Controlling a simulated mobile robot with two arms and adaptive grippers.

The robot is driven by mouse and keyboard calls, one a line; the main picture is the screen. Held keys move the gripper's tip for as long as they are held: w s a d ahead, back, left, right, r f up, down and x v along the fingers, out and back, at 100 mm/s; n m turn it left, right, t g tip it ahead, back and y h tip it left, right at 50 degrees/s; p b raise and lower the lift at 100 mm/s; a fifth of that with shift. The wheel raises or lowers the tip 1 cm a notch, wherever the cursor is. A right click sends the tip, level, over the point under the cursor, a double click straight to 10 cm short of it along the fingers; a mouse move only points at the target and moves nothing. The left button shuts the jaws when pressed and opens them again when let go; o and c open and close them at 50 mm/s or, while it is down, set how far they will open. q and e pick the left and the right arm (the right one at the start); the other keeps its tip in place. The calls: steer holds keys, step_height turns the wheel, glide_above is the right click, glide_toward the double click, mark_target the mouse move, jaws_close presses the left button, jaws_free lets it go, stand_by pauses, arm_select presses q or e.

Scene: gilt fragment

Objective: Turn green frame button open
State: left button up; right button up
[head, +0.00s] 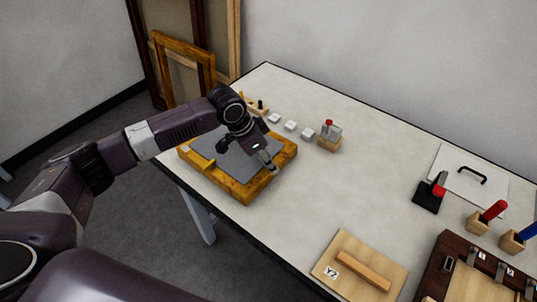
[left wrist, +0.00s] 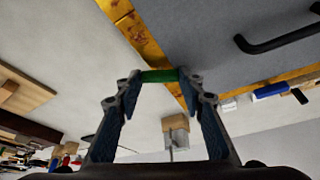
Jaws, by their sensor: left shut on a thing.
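The gilt frame (head: 245,193) lies flat at the left end of the table, with a grey panel (head: 228,160) inside it. It also shows in the left wrist view (left wrist: 143,38). My left gripper (head: 271,168) is over the frame's right corner. In the left wrist view its fingertips are shut on the green frame button (left wrist: 160,76), which sits by the frame's corner. In the head view the button is hidden by the gripper. I cannot tell how far the button is turned. My right gripper is not in view.
Small white blocks (head: 291,126) and a wooden holder (head: 329,143) stand behind the frame. The middle of the table is clear.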

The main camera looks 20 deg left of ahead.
arm_select(q)
steer(key=m, duration=0.3)
steer(key=shift+w+g+h, duration=0.2)
steer(key=shift+g+h, duration=0.2)
steer(key=m+g, duration=0.1)
steer(key=m, duration=0.1)
steer(key=shift+w+m+b, duration=0.1)
steer(key=shift+m+b, duration=0.2)
steer(key=m+b, duration=0.1)
steer(key=m, duration=0.1)
steer(key=m+g+b, duration=0.1)
steer(key=m, duration=0.1)
steer(key=shift+w+g+h+b, duration=0.15)
steer(key=shift+g+h+b, duration=0.15)
steer(key=shift+b, duration=0.05)
steer(key=shift+w+a+m+g+b, duration=0.1)
steer(key=shift+m+g+b, duration=0.4)
steer(key=shift+m+b, duration=0.7)
steer(key=shift+r+m+p, duration=0.15)
steer(key=shift+m+p, duration=0.15)
steer(key=shift+m, duration=0.2)
steer(key=o, duration=1.2)
steer(key=shift+c, duration=0.2)
